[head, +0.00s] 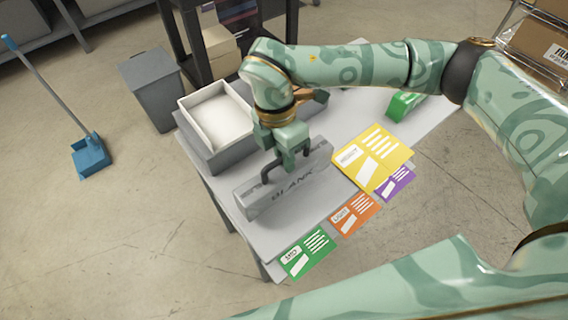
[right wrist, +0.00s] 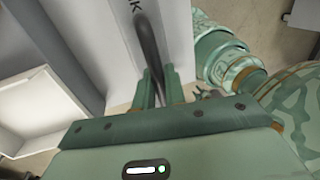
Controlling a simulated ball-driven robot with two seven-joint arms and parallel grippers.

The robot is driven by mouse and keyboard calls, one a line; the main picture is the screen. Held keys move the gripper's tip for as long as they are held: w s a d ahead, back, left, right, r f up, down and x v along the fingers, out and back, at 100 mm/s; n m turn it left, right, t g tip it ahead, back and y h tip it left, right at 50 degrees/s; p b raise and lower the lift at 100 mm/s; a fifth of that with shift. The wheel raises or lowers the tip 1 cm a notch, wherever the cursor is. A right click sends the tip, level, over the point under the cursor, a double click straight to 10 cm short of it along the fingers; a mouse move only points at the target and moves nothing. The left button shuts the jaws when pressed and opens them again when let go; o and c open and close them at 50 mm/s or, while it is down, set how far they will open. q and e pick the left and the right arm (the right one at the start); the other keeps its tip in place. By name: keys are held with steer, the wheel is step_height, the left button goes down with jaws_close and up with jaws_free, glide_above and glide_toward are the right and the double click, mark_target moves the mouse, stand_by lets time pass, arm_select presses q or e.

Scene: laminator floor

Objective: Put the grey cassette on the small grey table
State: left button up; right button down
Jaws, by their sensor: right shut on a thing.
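The grey cassette (head: 290,185), a long block marked BLANK with a dark handle on top, is upright at the front left of the light grey table (head: 228,190). I cannot tell whether its underside touches the tabletop. My right gripper (head: 288,165) is above it, shut on the handle. In the right wrist view, the fingers (right wrist: 158,90) close around the dark handle (right wrist: 150,45), with the cassette's pale face (right wrist: 115,45) behind. My left gripper is not in view.
A grey box with a white inside (head: 215,120) stands at the table's back left. Yellow (head: 373,157), purple (head: 395,184), orange (head: 353,215) and green (head: 305,252) cards lie along the front. A green object (head: 403,105) is at the back right. A grey bin (head: 150,88) and blue dustpan (head: 90,155) stand left.

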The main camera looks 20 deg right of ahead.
step_height(320, 180, down, 3)
steer(key=shift+w+f+b, duration=0.15)
steer(key=shift+f+b, duration=0.05)
steer(key=shift+b, duration=0.2)
steer(key=c, duration=1.5)
jaws_free()
steer(key=shift+o, duration=0.2)
step_height(320, 180, up, 12)
steer(key=w+p, duration=0.2)
steer(key=shift+a, duration=0.45)
